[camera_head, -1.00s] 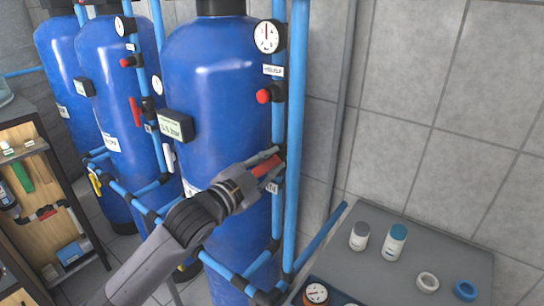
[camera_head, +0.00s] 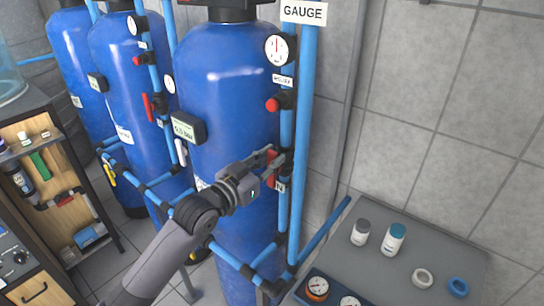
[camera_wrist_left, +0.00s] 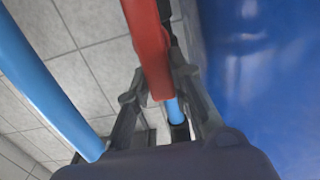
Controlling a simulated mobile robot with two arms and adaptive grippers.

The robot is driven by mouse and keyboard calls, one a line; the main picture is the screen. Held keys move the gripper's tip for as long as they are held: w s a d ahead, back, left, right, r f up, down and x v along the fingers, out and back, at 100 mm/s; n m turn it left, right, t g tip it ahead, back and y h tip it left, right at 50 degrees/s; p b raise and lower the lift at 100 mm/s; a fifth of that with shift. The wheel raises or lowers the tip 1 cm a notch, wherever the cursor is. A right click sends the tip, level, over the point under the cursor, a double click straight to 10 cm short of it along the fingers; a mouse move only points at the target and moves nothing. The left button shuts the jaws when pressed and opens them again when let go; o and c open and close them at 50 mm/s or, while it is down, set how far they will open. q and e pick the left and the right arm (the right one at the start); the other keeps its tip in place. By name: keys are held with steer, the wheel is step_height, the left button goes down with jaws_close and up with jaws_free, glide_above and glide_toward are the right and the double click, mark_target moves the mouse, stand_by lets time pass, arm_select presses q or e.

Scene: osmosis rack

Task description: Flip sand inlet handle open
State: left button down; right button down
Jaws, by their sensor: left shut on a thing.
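The red handle (camera_head: 271,168) sits on a valve of the vertical blue pipe in front of the nearest large blue tank, below the gauge. My left gripper (camera_head: 262,170) reaches it from the lower left and is shut on it. In the left wrist view the red handle (camera_wrist_left: 149,45) passes between the two dark fingers of my left gripper (camera_wrist_left: 158,92). The fingers hide part of the handle and valve in the head view. The label beside the valve is too small to read. My right gripper is not in view.
The blue tank (camera_head: 225,85) stands close behind the gripper. A thick blue pipe (camera_head: 303,140) runs just right of the handle. A red knob (camera_head: 273,105) and a round gauge (camera_head: 279,50) are above. A grey table (camera_head: 395,275) with bottles and rings is at lower right.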

arm_select(q)
steer(key=shift+f, duration=0.1)
stand_by(0.3)
steer(key=c, duration=1.4)
jaws_free()
steer(key=v, duration=1.2)
